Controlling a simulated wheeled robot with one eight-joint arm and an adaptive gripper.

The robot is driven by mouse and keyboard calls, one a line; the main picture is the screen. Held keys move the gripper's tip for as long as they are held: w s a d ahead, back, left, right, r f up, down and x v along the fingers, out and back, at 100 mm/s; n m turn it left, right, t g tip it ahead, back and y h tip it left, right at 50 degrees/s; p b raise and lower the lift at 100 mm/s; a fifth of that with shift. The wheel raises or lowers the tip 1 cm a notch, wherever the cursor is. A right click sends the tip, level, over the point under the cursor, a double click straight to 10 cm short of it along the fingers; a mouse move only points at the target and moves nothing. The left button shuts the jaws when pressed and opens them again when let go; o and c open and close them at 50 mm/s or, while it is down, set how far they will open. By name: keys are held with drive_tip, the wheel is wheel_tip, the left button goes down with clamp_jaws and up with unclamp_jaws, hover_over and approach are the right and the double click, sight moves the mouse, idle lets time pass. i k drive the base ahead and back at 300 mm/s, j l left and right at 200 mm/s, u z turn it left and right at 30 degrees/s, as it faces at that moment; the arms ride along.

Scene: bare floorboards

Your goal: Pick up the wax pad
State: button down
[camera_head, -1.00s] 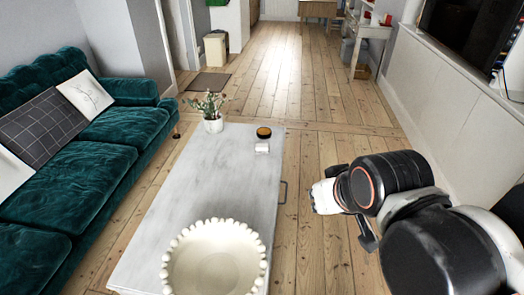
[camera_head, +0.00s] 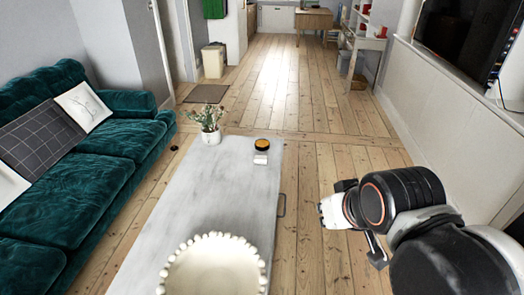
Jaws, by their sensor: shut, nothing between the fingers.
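A small round dark tin with an amber top (camera_head: 262,145) stands near the far right corner of the pale coffee table (camera_head: 190,205). A small white block (camera_head: 261,159) lies just in front of it. I cannot tell for sure which of these is the wax pad. My gripper (camera_head: 326,211) is shut and empty, over the floor to the right of the table, apart from both things. Its fingers are small and partly hidden in this view.
A large cream bowl with a beaded rim (camera_head: 215,268) stands on the table's near end. A potted plant (camera_head: 208,128) stands at its far left corner. A green sofa (camera_head: 105,160) is at left, a white cabinet (camera_head: 450,110) at right. Floorboards between table and cabinet are clear.

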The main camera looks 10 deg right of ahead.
sight(259, 159)
drive_tip(key=i+l+u, duration=0.1)
drive_tip(key=l, duration=0.3)
drive_tip(key=i+l+u, duration=0.1)
drive_tip(key=l, duration=0.3)
drive_tip(key=i+l+u, duration=0.15)
drive_tip(key=i, duration=0.35)
drive_tip(key=i+l+u, duration=0.15)
drive_tip(key=i+l, duration=0.3)
drive_tip(key=i+l+u, duration=0.15)
drive_tip(key=i+l, duration=0.25)
drive_tip(key=i, duration=0.15)
